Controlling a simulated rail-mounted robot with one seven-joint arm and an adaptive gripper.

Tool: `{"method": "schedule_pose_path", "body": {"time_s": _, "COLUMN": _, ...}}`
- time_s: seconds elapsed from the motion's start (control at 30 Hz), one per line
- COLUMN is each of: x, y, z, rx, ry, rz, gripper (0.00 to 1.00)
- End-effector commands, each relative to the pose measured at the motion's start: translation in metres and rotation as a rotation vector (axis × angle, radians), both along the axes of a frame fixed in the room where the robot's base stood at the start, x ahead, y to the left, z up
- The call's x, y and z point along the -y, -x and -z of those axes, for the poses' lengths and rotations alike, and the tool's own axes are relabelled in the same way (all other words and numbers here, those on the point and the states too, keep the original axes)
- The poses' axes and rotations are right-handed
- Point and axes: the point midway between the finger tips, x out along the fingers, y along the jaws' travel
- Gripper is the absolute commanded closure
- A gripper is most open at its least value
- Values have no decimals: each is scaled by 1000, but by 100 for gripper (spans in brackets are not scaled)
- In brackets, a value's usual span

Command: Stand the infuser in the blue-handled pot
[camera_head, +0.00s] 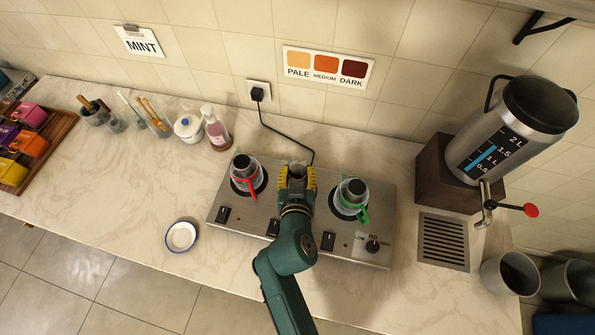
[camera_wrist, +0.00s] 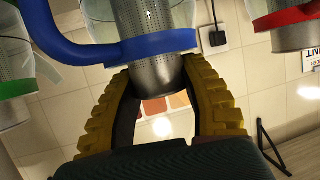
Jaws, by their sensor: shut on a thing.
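The infuser (camera_wrist: 154,72) is a grey metal cylinder with small holes in its wall. In the wrist view my gripper (camera_wrist: 160,78) has its yellow ribbed fingers shut on its plain end. The perforated part shows through the clear wall of the blue-handled pot (camera_wrist: 172,42), inside its blue band; how deep it sits is unclear. The wrist view appears upside down. In the head view my gripper (camera_head: 297,178) is over the middle of the hotplate and hides the blue-handled pot and infuser.
A red-handled pot (camera_head: 247,186) and a green-handled pot (camera_head: 344,205) stand close on either side, on the steel hotplate (camera_head: 228,201). A samovar (camera_head: 513,125) stands at right. A white dish (camera_head: 181,236) lies front left. The counter around the dish is clear.

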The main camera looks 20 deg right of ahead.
Motion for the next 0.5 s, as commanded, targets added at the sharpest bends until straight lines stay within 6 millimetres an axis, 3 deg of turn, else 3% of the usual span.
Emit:
{"method": "schedule_pose_path", "body": {"time_s": 0.1, "x": 0, "y": 0, "z": 6, "rx": 0, "ry": 0, "rz": 0, "gripper": 96}}
{"method": "schedule_pose_path", "body": {"time_s": 0.13, "x": 0, "y": 0, "z": 4, "rx": 0, "ry": 0, "rz": 0, "gripper": 50}}
{"method": "schedule_pose_path", "body": {"time_s": 0.2, "x": 0, "y": 0, "z": 4, "rx": -1, "ry": 0, "rz": 0, "gripper": 37}}
{"method": "schedule_pose_path", "body": {"time_s": 0.23, "x": 0, "y": 0, "z": 4, "rx": -1, "ry": 0, "rz": 0, "gripper": 33}}
{"method": "schedule_pose_path", "body": {"time_s": 0.5, "x": 0, "y": 0, "z": 3, "rx": -1, "ry": 0, "rz": 0, "gripper": 33}}
